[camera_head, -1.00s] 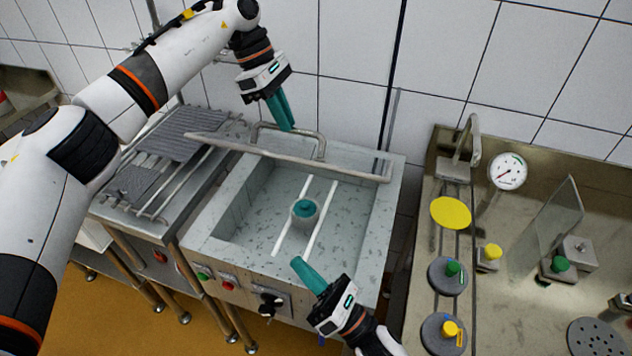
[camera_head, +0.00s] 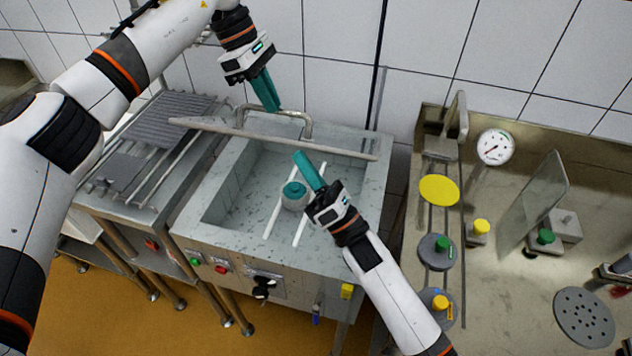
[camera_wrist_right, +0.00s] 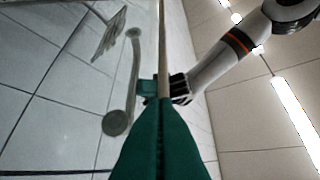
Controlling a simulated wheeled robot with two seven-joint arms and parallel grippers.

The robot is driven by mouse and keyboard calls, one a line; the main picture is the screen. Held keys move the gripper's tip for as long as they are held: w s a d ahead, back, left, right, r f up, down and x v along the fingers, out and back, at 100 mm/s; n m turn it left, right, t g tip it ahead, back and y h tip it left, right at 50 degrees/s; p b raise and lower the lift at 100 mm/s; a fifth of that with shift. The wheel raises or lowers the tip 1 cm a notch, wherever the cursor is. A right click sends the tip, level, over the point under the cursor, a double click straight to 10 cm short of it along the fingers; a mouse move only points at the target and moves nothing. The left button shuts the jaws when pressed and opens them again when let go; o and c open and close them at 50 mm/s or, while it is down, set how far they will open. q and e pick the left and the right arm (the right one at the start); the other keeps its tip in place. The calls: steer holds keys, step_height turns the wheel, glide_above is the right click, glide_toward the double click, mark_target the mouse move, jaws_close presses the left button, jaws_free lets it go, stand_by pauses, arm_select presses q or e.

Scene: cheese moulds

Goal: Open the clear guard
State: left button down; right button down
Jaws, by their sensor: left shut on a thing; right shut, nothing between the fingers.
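A metal vat (camera_head: 200,225) stands in the middle of the head view. A long flat bar (camera_head: 340,151), apparently an edge of the clear guard, runs across its back. The clear pane itself is hard to make out. A bent metal handle (camera_head: 298,113) rises behind the bar. My left gripper (camera_head: 277,108) is shut at the top of this handle. It also shows in the right wrist view (camera_wrist_right: 150,88), beside the bar's thin edge (camera_wrist_right: 163,50). My right gripper (camera_head: 298,156) is shut and empty, over the vat, its tips just in front of the bar.
A teal-capped hub (camera_head: 294,190) and two white rods are in the vat. A rack (camera_head: 165,125) adjoins it at left. At right, a bench (camera_head: 500,290) holds a gauge (camera_head: 496,147), an upright clear plate (camera_head: 535,200) and several small parts. A tiled wall stands behind.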

mark_target(308, 143)
arm_select(q)
steer(key=shift+w+f, duration=0.1)
steer(key=shift+f, duration=0.1)
arm_select(e)
steer(key=shift+w+a+r, duration=0.1)
arm_select(q)
steer(key=shift+d, duration=0.1)
steer(key=shift+d+f, duration=0.1)
arm_select(e)
steer(key=shift+w+d+r, duration=0.25)
steer(key=shift+w+r, duration=0.15)
steer(key=shift+r, duration=0.2)
steer(key=shift+w+d+r, duration=0.2)
steer(key=shift+w+r, duration=0.2)
steer(key=shift+r, duration=0.2)
arm_select(q)
steer(key=shift+w+f, duration=0.1)
arm_select(e)
steer(key=shift+w, duration=0.25)
arm_select(q)
steer(key=c, duration=1.5)
jaws_free()
steer(key=shift+w, duration=0.1)
steer(key=shift+o, duration=0.2)
steer(key=shift+w, duration=0.1)
arm_select(e)
steer(key=shift+w+f, duration=0.1)
steer(key=shift+f, duration=0.05)
